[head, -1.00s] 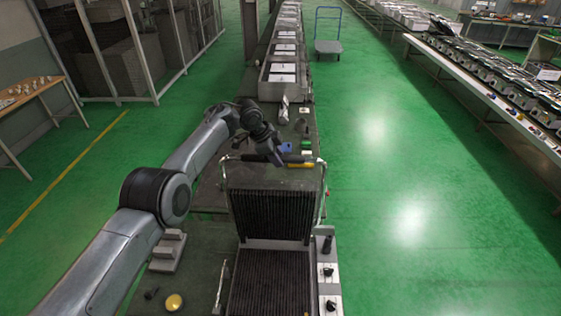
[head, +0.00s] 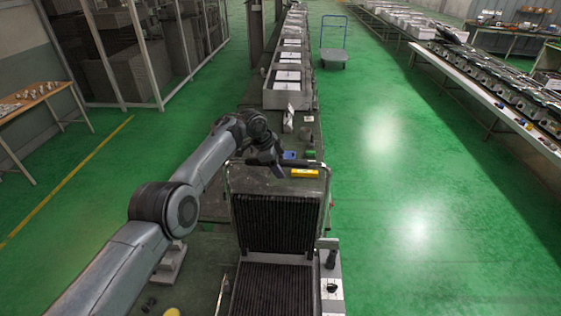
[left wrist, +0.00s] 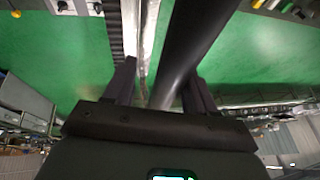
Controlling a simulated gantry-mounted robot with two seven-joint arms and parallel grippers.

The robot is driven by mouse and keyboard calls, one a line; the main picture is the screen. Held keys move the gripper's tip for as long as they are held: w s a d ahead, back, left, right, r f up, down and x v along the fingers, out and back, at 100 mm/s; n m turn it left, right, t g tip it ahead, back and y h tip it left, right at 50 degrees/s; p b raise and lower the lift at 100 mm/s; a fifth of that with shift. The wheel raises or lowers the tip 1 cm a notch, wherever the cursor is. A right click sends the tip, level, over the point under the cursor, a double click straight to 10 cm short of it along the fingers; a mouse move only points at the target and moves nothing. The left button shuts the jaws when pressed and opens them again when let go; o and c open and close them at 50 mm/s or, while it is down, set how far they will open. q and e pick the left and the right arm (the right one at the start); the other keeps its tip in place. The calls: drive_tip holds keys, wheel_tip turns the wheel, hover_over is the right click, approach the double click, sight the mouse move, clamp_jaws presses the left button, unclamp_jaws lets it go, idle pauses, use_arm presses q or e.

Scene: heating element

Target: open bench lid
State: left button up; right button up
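The bench lid (head: 275,222), a black ribbed plate in a metal frame, stands raised at the back of its ribbed base (head: 270,290) in the head view. Its dark handle bar (head: 300,164) runs across the top of the frame. My left gripper (head: 275,168) is at the left part of this bar. In the left wrist view, the thick black bar (left wrist: 187,45) runs between the two fingers (left wrist: 162,82), close to the right finger. A gap shows beside the left finger, so the gripper looks open around the bar. My right gripper is not in view.
A knob panel (head: 330,285) lies along the base's right side. Small yellow (head: 305,173) and blue (head: 289,155) items lie on the bench behind the lid. Grey trays (head: 286,90) line the bench further back.

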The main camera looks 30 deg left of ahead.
use_arm(q)
drive_tip(key=shift+w+d+r, duration=0.1)
drive_tip(key=shift+r, duration=0.1)
drive_tip(key=shift+r, duration=0.3)
drive_tip(key=b+v, duration=0.2)
drive_tip(key=v, duration=0.8)
drive_tip(key=shift+s+a, duration=0.2)
drive_tip(key=shift+s, duration=0.05)
